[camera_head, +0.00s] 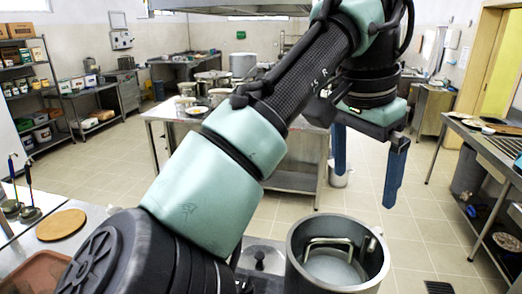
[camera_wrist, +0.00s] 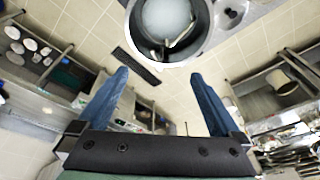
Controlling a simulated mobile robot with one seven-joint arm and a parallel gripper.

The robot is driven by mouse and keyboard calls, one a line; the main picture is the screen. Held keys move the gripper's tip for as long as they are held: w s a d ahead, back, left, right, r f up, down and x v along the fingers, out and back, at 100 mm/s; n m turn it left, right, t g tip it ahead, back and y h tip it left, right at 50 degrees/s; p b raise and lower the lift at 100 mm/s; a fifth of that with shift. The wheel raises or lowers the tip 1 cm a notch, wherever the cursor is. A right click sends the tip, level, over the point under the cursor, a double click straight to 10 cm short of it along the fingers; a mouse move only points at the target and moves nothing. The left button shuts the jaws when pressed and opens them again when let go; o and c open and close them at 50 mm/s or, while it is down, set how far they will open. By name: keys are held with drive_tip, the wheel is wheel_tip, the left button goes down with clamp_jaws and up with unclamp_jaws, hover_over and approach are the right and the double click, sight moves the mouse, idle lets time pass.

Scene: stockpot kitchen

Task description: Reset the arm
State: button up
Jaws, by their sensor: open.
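My gripper (camera_head: 367,165) hangs at the end of my raised arm in the head view, its two blue fingers pointing down and spread apart. It is open with nothing between the fingers; the wrist view also shows the fingers apart (camera_wrist: 158,105). A large steel stockpot (camera_head: 300,258) stands below the gripper in the head view, with a handled metal thing (camera_head: 328,242) inside it. The gripper is above the pot and apart from it. In the wrist view the pot (camera_wrist: 133,38) is at the top, beyond the fingertips. My arm hides part of the middle of the room.
A steel table (camera_head: 300,182) with pots (camera_head: 212,77) stands behind my arm. A counter with a round wooden board (camera_head: 61,225) is at the left, and a steel counter (camera_head: 470,138) is at the right. Tiled floor (camera_head: 415,215) lies open between the pot and the right counter.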

drive_tip(key=w+d+r+t+h, duration=0.25)
drive_tip(key=d+t+h, duration=0.25)
drive_tip(key=d, duration=0.5)
drive_tip(key=s+a+r+n+t+h, duration=0.1)
drive_tip(key=a+r+t+h, duration=0.1)
drive_tip(key=r+t, duration=0.25)
drive_tip(key=a+r+n+t+h, duration=0.1)
drive_tip(key=a+r+t+h, duration=0.15)
drive_tip(key=r, duration=0.35)
drive_tip(key=s+a+r+n+t+y, duration=0.2)
drive_tip(key=s+a+n+t+y, duration=0.1)
drive_tip(key=a, duration=0.4)
drive_tip(key=s+a+r+n+t+y+b, duration=0.1)
drive_tip(key=s+a+r+n+t+y, duration=0.2)
drive_tip(key=s+a+t, duration=0.3)
drive_tip(key=s+a+r+n+t+y, duration=0.3)
drive_tip(key=s+a+n+t+y, duration=0.1)
drive_tip(key=a, duration=0.4)
drive_tip(key=shift+s+a+t+y, duration=0.35)
drive_tip(key=shift+a+t+y, duration=0.05)
drive_tip(key=shift+y, duration=0.45)
